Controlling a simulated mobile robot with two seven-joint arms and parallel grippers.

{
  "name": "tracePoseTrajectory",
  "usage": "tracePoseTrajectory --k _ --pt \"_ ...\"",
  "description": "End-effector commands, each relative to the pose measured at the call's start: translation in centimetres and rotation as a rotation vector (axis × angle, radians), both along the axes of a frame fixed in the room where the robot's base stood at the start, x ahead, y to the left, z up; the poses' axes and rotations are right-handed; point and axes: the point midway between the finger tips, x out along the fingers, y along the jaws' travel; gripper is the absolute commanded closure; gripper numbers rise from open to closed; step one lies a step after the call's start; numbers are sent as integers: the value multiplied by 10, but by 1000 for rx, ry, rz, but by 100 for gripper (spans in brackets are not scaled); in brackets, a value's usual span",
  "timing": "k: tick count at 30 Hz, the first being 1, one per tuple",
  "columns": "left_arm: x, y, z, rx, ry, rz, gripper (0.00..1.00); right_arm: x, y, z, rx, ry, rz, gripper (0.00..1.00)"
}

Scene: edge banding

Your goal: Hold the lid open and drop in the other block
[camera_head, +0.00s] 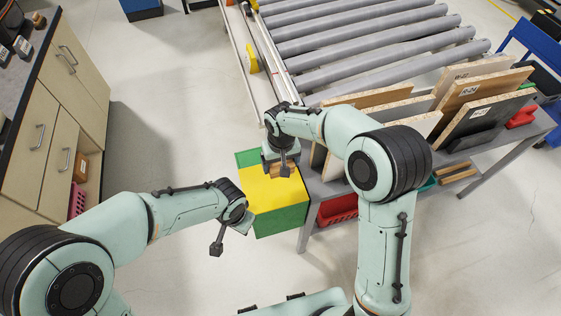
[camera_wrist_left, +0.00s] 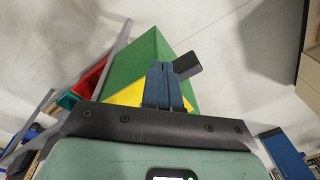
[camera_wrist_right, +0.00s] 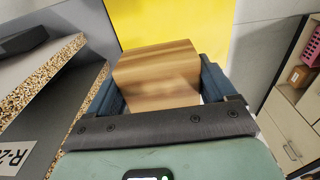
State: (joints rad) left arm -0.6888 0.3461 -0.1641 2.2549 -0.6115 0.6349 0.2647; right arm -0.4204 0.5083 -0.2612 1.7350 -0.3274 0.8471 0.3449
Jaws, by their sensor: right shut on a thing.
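A green and yellow box (camera_head: 281,220) stands on the floor left of the grey bench. Its yellow face (camera_head: 262,192) also shows in the right wrist view (camera_wrist_right: 180,18); I cannot tell how far its lid is open. My right gripper (camera_head: 282,160) is shut on a wooden block (camera_wrist_right: 158,75), held over the yellow face. My left gripper (camera_head: 247,220) is at the box's near left side. In the left wrist view its fingers (camera_wrist_left: 164,84) are close together with no block between them. A dark grey piece (camera_wrist_left: 187,65) shows beside their tips; its attachment is unclear.
The bench right of the box carries upright boards (camera_head: 470,95), close to my right arm. A red bin (camera_head: 337,209) sits under it. A roller conveyor (camera_head: 370,45) lies behind. Cabinets (camera_head: 60,100) stand at the left, with clear floor (camera_head: 165,120) between.

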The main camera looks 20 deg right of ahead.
Motion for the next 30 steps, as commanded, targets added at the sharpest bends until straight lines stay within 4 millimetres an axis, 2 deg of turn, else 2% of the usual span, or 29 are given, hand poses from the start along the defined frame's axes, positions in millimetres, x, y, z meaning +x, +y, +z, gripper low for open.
tracePoseTrajectory --k 5,21,30 --pt "0 0 -10 8 -3 -5 100 0 0 0 0 -1 0 50" --pt "0 0 -84 6 -1 -4 100 0 0 0 0 -1 0 50" --pt "0 0 -97 4 -3 -4 100 0 0 0 0 -1 0 50"
